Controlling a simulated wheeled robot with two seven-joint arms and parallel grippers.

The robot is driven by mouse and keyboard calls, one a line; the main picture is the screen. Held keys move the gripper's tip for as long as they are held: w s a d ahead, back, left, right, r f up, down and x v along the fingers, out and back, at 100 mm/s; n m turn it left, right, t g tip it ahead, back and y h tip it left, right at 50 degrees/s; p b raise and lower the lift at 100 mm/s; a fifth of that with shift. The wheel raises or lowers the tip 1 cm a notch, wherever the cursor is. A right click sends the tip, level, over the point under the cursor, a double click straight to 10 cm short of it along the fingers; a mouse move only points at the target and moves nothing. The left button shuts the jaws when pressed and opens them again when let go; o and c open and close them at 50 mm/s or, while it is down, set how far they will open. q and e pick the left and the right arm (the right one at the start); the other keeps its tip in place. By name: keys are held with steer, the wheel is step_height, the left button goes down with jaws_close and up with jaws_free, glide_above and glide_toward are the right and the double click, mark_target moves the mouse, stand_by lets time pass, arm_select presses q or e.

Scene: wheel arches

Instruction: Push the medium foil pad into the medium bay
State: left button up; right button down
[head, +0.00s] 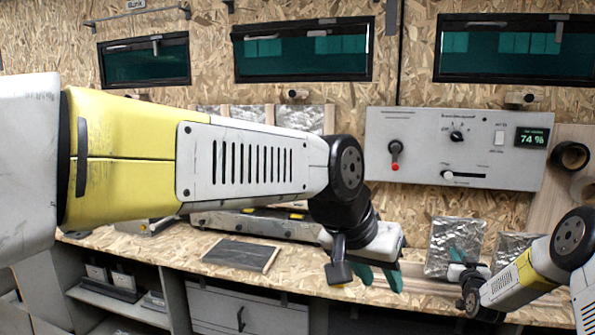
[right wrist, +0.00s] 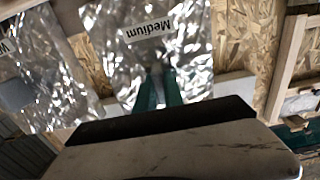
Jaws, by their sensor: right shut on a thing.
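The medium foil pad (right wrist: 195,45) is silvery and crinkled, with an upside-down "Medium" label in the right wrist view. In the head view it stands upright on the bench as the left one of two pads (head: 443,236). My right gripper (right wrist: 158,92) is shut on it, green fingers close together over its face; the exact grip is partly hidden. The right gripper also shows in the head view (head: 457,256). My left gripper (head: 381,280) is open and empty above the bench's front edge. I cannot make out which bay is the medium one.
A second foil pad (head: 510,244) stands to the right; its label is cut off in the wrist view (right wrist: 40,85). A dark panel (head: 242,254) lies on the bench. A control box (head: 455,148) hangs behind.

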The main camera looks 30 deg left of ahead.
steer(key=shift+r, duration=0.75)
steer(key=s+d+r, duration=0.2)
steer(key=s+r, duration=0.1)
steer(key=s, duration=0.3)
steer(key=shift+s, duration=0.35)
steer(key=shift+d, duration=0.2)
